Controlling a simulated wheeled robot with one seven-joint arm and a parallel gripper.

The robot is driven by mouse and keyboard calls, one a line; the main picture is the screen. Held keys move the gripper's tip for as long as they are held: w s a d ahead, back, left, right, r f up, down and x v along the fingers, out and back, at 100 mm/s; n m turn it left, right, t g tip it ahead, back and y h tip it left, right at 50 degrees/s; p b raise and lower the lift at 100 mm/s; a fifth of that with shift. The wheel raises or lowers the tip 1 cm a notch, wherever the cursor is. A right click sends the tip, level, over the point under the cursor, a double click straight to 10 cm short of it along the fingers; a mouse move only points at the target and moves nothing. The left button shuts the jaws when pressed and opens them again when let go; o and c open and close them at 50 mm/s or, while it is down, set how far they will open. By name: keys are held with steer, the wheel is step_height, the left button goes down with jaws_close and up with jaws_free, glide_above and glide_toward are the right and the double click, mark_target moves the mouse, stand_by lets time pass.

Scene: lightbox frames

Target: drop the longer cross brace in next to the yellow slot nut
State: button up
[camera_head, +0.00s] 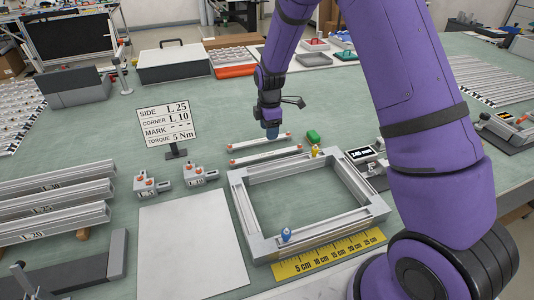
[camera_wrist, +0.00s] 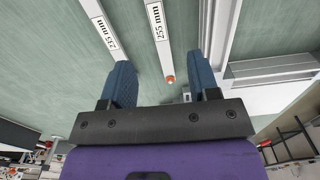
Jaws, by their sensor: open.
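An aluminium frame (camera_head: 240,200) lies on the table, with a yellow slot nut (camera_head: 315,152) at its far side and a blue slot nut (camera_head: 286,234) at its near side. Two pale cross braces lie behind it: a farther brace (camera_head: 255,143) and a nearer brace (camera_head: 262,156), which looks longer. My gripper (camera_head: 272,134) is above the braces. In the wrist view, my gripper (camera_wrist: 162,78) is open and empty, with the nearer brace (camera_wrist: 158,30) showing between its fingers and the other brace (camera_wrist: 98,25) to the left.
A green block (camera_head: 312,136) lies beside the braces' right ends. A sign (camera_head: 168,124) and two grey blocks (camera_head: 145,186) stand left of the frame. A white sheet (camera_head: 190,245) and a yellow ruler (camera_head: 330,255) lie close by. The frame's inside is clear.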

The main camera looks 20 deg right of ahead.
mark_target(267, 154)
steer(key=f, duration=1.1)
steer(key=shift+w+a+f, duration=0.2)
steer(key=shift+w+a, duration=0.05)
jaws_close()
steer(key=shift+r, duration=0.15)
